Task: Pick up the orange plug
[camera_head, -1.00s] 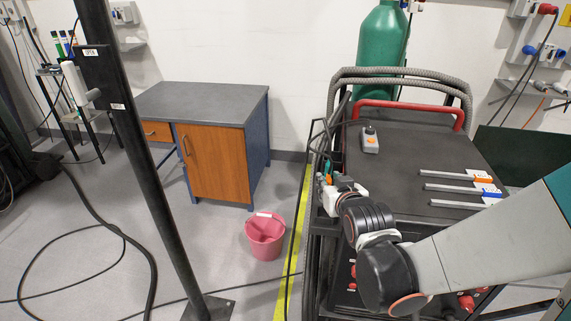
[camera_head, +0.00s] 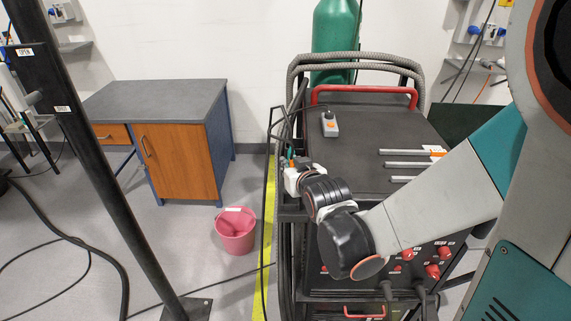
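My gripper (camera_head: 287,163) is at the left edge of the dark cart top, small in the picture and partly hidden by my wrist. I cannot tell whether its fingers are open or shut, or whether they hold anything. Small teal and orange bits show right at the gripper, too small to identify. No orange plug can be made out with certainty. A grey box with an orange button (camera_head: 330,124) lies on the cart top, beyond and to the right of the gripper. An orange piece (camera_head: 434,149) shows on a bar farther right.
The cart (camera_head: 360,110) has a red rail and grey hoses at its back, with a green cylinder (camera_head: 336,35) behind. A black post (camera_head: 95,170) stands at left. A pink bucket (camera_head: 237,229) is on the floor near a grey-topped cabinet (camera_head: 185,150). Cables cross the floor.

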